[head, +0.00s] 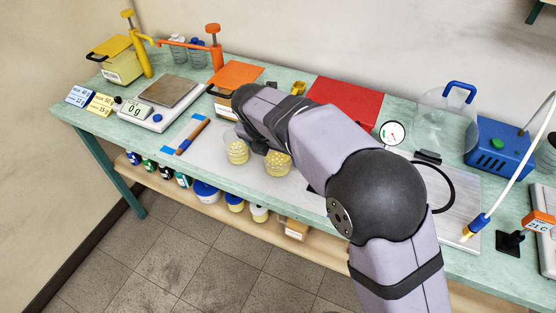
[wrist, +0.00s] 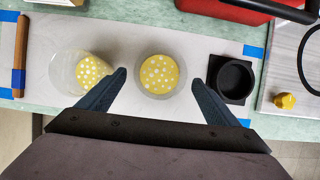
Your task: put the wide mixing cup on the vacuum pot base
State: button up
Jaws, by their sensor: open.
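Two clear cups with yellow, white-dotted contents stand on the grey mat. The one that looks wider and shorter, probably the wide mixing cup (head: 278,163), also shows in the wrist view (wrist: 160,74), centred between my fingers. The other cup (head: 237,151) is to its left, and also in the wrist view (wrist: 88,68). My gripper (wrist: 159,78) is open and empty, its fingertips apart on either side of the wider cup. In the head view my arm mostly hides it. A metal plate with a black hose, likely the vacuum pot base (head: 462,200), lies at the right.
A black square holder with a round recess (wrist: 232,78) sits right of the wider cup. A clear dome with blue handle (head: 447,115), a gauge (head: 391,133) and a blue pump (head: 497,145) stand at the back right. A wooden-handled tool (head: 193,136) lies left.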

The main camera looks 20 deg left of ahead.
aim_at(280, 162)
jog(key=shift+p+x, duration=0.4)
jog(key=shift+x, duration=1.95)
jog(key=c, duration=1.3)
jog(key=shift+r, duration=0.15)
jog(key=shift+c, duration=0.2)
notch_tip(280, 162, up, 10)
